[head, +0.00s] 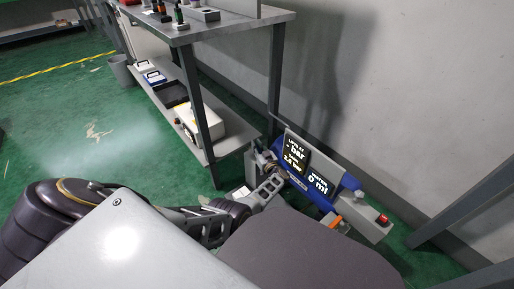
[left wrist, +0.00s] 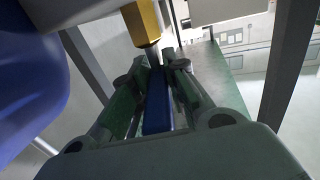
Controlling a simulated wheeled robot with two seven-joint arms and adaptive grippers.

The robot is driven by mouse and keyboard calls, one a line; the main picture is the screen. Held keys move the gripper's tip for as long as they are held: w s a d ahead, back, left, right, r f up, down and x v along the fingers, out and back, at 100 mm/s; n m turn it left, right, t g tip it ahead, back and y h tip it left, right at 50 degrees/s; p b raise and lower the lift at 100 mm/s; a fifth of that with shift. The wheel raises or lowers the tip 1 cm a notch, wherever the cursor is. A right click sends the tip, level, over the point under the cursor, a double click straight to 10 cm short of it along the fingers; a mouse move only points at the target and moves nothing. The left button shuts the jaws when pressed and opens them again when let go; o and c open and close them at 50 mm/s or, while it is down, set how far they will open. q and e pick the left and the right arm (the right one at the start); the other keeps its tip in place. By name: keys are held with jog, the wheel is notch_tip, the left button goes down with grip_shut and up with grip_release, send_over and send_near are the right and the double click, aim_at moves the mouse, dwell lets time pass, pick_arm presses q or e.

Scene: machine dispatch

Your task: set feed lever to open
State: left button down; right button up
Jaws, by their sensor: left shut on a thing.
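The blue machine (head: 350,186) with two lit displays, one reading "bar" and one "0 ml", stands low against the wall at right in the head view. My left gripper (head: 276,182) is at the machine's left side; its fingertips are small and partly hidden there. In the left wrist view, the left gripper (left wrist: 160,62) is shut on a narrow blue bar, apparently the feed lever (left wrist: 157,105), which lies between the two fingers. A yellow block (left wrist: 142,22) on a metal stem is just beyond the fingertips. The lever's setting cannot be read. My right gripper is not in view.
A red button (head: 382,220) and an orange part (head: 336,222) are at the machine's front right. A grey shelf table (head: 235,28) with bottles and boxes stands behind to the left. A bin (head: 121,70) stands farther left. Green floor (head: 95,130) at left is mostly clear.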

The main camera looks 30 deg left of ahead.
pick_arm(q)
jog(key=c, duration=1.4)
grip_release()
jog(key=shift+t, duration=0.3)
